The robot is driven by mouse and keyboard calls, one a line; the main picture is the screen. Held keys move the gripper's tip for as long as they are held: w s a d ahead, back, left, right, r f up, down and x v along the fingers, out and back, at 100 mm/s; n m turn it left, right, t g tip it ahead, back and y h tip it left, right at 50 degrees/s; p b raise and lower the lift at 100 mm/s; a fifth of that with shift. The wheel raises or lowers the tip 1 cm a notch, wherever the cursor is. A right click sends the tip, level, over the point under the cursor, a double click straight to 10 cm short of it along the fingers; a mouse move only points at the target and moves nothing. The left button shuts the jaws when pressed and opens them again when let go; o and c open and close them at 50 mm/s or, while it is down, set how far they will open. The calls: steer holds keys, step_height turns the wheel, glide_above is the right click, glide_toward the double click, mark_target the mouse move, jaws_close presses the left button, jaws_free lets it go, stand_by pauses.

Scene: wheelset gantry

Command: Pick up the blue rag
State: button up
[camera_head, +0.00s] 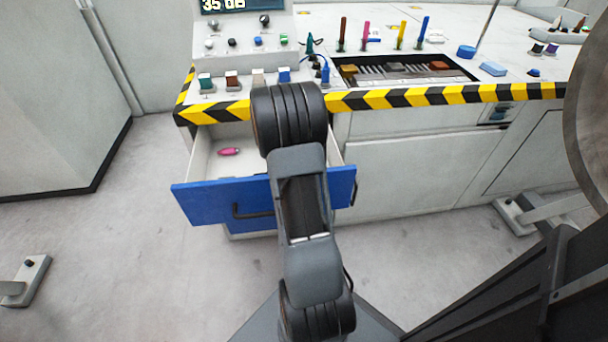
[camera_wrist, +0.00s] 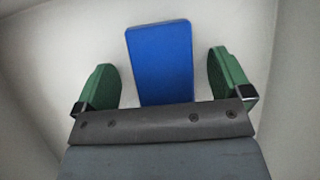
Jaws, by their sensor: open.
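A flat blue rectangular piece, which looks like the blue rag (camera_wrist: 160,55), lies on a white surface with pale walls at the sides in the wrist view. My gripper (camera_wrist: 164,80) is open, with one green finger on each side of the blue rag and a visible gap on both sides. The rag's near end is hidden behind the gripper's grey bar. In the head view, my arm reaches over the open drawer (camera_head: 197,204) and hides my gripper and part of the drawer's inside. I cannot see the rag inside the drawer there.
A pink item (camera_head: 229,152) lies in the drawer at the left. The console edge with yellow-black stripes (camera_head: 440,96) runs above the drawer. On the console lie a blue flat block (camera_head: 492,69) and several upright coloured tools.

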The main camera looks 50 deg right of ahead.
steer(key=shift+c, duration=0.5)
steer(key=c, duration=0.9)
steer(key=shift+r, duration=0.15)
step_height(320, 180, up, 10)
steer(key=p, duration=0.4)
steer(key=shift+c, duration=0.2)
